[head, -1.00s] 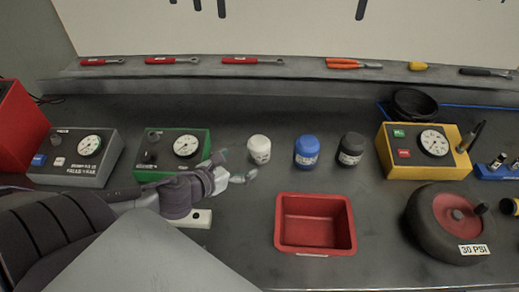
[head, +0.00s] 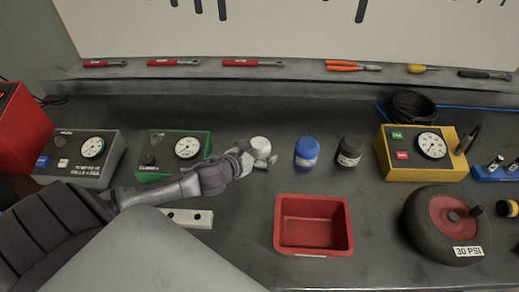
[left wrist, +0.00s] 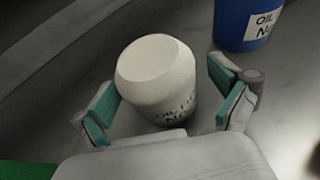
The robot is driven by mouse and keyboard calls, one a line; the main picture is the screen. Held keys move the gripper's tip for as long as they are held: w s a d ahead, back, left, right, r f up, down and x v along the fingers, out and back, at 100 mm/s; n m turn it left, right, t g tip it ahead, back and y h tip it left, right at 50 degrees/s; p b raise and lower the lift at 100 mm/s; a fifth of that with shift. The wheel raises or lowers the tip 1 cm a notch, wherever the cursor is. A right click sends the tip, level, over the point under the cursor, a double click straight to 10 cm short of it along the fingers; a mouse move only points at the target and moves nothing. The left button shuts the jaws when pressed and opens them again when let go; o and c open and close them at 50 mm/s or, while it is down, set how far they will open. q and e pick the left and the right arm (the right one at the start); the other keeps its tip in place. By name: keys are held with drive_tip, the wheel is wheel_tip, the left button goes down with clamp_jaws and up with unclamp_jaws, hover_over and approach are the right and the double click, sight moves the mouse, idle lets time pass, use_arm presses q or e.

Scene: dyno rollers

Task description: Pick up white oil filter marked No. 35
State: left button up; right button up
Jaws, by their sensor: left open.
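The white oil filter (head: 261,144) stands on the grey workbench, left of the blue filter. In the left wrist view the white filter (left wrist: 157,78) stands between the two teal-padded fingers of my left gripper (left wrist: 165,108). Gaps show on both sides of it. My left gripper is open. My right gripper is not in view.
A blue filter (head: 306,152) and a black filter (head: 349,152) stand to the right. A red tray (head: 313,243) lies in front, empty. A green gauge box (head: 172,168) is close on the left. A yellow gauge box (head: 421,172) and a wheel (head: 425,240) are farther right.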

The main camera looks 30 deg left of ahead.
sight(263, 143)
use_arm(q)
drive_tip(key=shift+s, duration=0.1)
drive_tip(key=shift+c, duration=0.7)
drive_tip(key=c, duration=1.3)
drive_tip(key=shift+r, duration=0.1)
drive_tip(key=shift+r, duration=0.5)
drive_tip(key=r, duration=0.2)
drive_tip(key=d+r, duration=0.1)
drive_tip(key=shift+w+r+b, duration=0.35)
drive_tip(key=shift+w+r, duration=0.05)
drive_tip(key=w+d+r, duration=0.1)
drive_tip(key=d+r, duration=0.1)
drive_tip(key=d, duration=0.1)
drive_tip(key=w+d+r, duration=0.2)
drive_tip(key=d, duration=0.1)
drive_tip(key=w+d+r+b, duration=0.1)
drive_tip(key=w+d+r, duration=0.1)
drive_tip(key=d, duration=0.1)
drive_tip(key=shift+w, duration=0.1)
